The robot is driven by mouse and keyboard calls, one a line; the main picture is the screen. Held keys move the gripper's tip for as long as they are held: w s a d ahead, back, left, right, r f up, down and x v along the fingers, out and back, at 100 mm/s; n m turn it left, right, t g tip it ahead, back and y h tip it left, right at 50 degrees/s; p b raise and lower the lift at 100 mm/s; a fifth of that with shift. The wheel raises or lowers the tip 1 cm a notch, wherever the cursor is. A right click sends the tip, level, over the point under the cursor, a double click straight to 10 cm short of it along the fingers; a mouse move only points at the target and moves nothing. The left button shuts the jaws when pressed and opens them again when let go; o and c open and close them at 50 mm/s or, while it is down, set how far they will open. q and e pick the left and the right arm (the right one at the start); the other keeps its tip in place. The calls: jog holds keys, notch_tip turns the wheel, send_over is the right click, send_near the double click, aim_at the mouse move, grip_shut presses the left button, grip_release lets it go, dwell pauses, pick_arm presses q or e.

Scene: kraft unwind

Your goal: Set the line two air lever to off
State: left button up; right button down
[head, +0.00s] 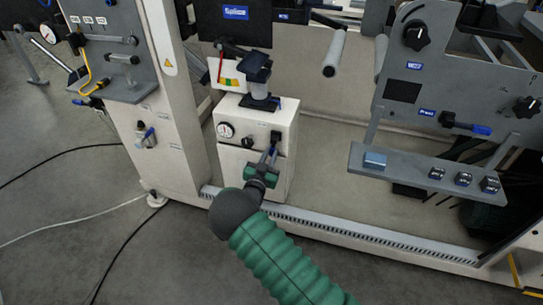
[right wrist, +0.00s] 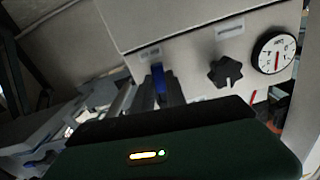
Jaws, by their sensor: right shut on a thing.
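The cream cabinet (head: 254,125) stands low in the middle of the head view. A lever with a blue handle (right wrist: 159,80) is on its front, under a small label too blurred to read. My right gripper (head: 269,156) reaches the cabinet front, its fingers pointing at the panel. In the right wrist view the fingers (right wrist: 160,92) stand on either side of the blue handle and are shut on it. The fingers hide part of the lever, and its exact angle is hard to tell. My left gripper is not in view.
A black star knob (right wrist: 226,72) and a round gauge (right wrist: 273,51) sit beside the lever. Another blue-handled valve (head: 147,136) is on the left column. A grey panel with a shelf (head: 405,172) stands at right. Cables (head: 75,225) lie on the floor.

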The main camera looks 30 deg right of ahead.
jog(key=w+a+m, duration=0.1)
jog(key=m, duration=0.2)
jog(key=r+m+b, duration=0.1)
jog(key=m, duration=0.3)
jog(key=w+a+m+b, duration=0.1)
jog(key=m, duration=0.2)
jog(key=shift+w+a+r+m, duration=0.25)
jog(key=shift+w+a+m, duration=0.05)
jog(key=m, duration=0.2)
jog(key=r+m+b, duration=0.1)
jog(key=m, duration=0.1)
jog(key=shift+w+a+r, duration=0.15)
jog(key=shift+w+r, duration=0.05)
jog(key=shift+r+m+b, duration=0.5)
jog(key=shift+m+b, duration=0.1)
jog(key=shift+m, duration=0.6)
jog(key=c, duration=1.4)
grip_release()
jog(key=shift+r, duration=0.1)
jog(key=shift+c, duration=0.2)
jog(key=shift+o, duration=0.4)
jog(key=shift+r, duration=0.1)
